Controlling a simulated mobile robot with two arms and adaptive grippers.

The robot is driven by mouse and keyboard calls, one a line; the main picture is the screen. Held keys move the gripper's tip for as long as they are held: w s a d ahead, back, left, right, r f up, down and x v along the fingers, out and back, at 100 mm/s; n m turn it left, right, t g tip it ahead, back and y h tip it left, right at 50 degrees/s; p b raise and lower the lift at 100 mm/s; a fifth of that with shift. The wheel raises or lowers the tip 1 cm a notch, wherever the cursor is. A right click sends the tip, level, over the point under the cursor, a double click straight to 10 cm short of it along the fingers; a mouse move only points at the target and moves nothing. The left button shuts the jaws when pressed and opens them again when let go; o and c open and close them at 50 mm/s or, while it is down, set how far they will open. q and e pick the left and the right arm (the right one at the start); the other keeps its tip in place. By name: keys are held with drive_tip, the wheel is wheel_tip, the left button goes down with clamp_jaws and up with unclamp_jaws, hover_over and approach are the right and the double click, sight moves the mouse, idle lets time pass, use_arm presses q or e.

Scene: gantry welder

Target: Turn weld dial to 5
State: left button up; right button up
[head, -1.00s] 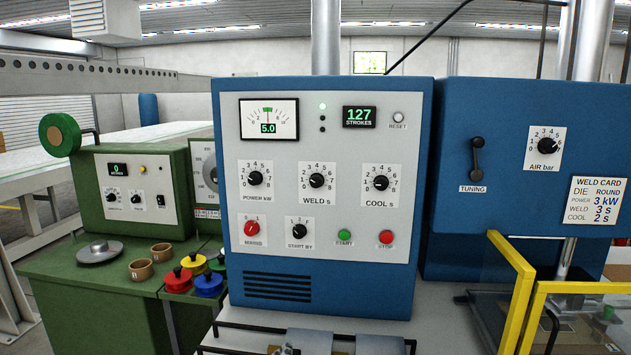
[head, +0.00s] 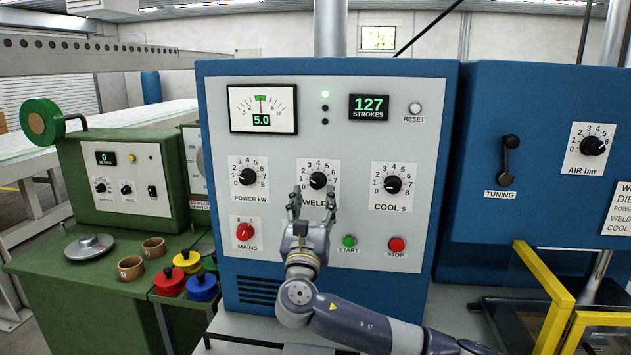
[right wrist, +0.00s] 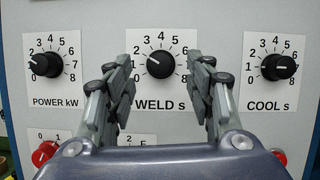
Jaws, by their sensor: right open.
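The weld dial (head: 318,180) is a black round knob on a white plate marked 0 to 8, in the middle of the control panel's dial row. In the right wrist view the weld dial (right wrist: 160,64) has its white mark towards the upper left, at about 1 to 2. My right gripper (head: 312,200) is open and empty in front of the panel. Its fingers point at the weld dial, one to each side and slightly below it in the right wrist view (right wrist: 160,75). I cannot tell whether they touch the panel. The gripper covers the start-by switch and part of the WELD label in the head view.
The power dial (head: 248,177) is on the left and the cool dial (head: 393,184) on the right, both close. Below are the red mains switch (head: 245,231), green start button (head: 349,241) and red stop button (head: 396,244). A yellow guard frame (head: 545,300) stands at lower right.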

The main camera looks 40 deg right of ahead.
sight(317, 185)
drive_tip(key=p+x, duration=0.1)
drive_tip(key=x, duration=0.2)
drive_tip(key=shift+w+d+f, duration=0.1)
drive_tip(key=shift+d+f, duration=0.05)
drive_tip(key=shift+d, duration=0.1)
drive_tip(key=shift+w+d+r, duration=0.25)
drive_tip(key=shift+d, duration=0.1)
drive_tip(key=shift+w, duration=0.1)
drive_tip(key=shift+c, duration=0.9)
drive_tip(key=c, duration=0.9)
use_arm(q)
drive_tip(key=shift+w+d+r, duration=0.85)
drive_tip(key=shift+w+d, duration=0.1)
drive_tip(key=shift+d, duration=0.15)
use_arm(e)
drive_tip(key=shift+f, duration=0.1)
